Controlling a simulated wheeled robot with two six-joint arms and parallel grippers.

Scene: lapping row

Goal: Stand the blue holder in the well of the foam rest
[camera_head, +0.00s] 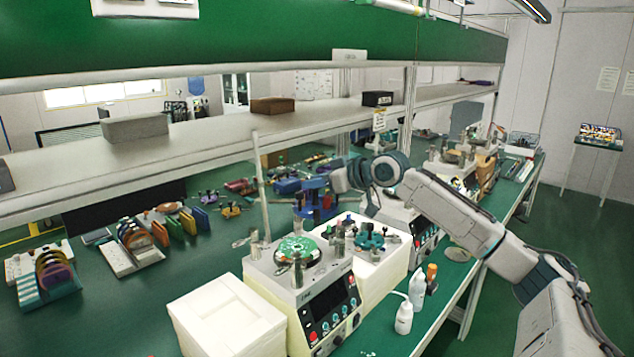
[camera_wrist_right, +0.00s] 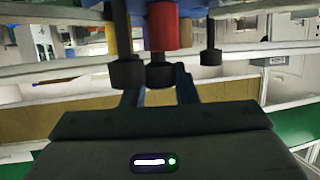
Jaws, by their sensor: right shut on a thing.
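The blue holder (camera_head: 316,203) is held in the air over the bench, behind the lapping machine with the screen. My right gripper (camera_head: 333,182) is shut on it. In the right wrist view the blue underside (camera_wrist_right: 225,8) shows along the top edge, with dark posts and a red cylinder (camera_wrist_right: 163,28) hanging below it. The fingers (camera_wrist_right: 158,92) sit close behind the posts; the grip itself is partly hidden. My left gripper is out of view.
The lapping machine (camera_head: 310,300) carries a green disc and metal posts. A teal holder (camera_head: 369,240) stands just behind it. White bottles (camera_head: 404,318) stand on the right. Coloured pieces in racks (camera_head: 130,250) lie at left. A long shelf (camera_head: 205,147) runs above the bench.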

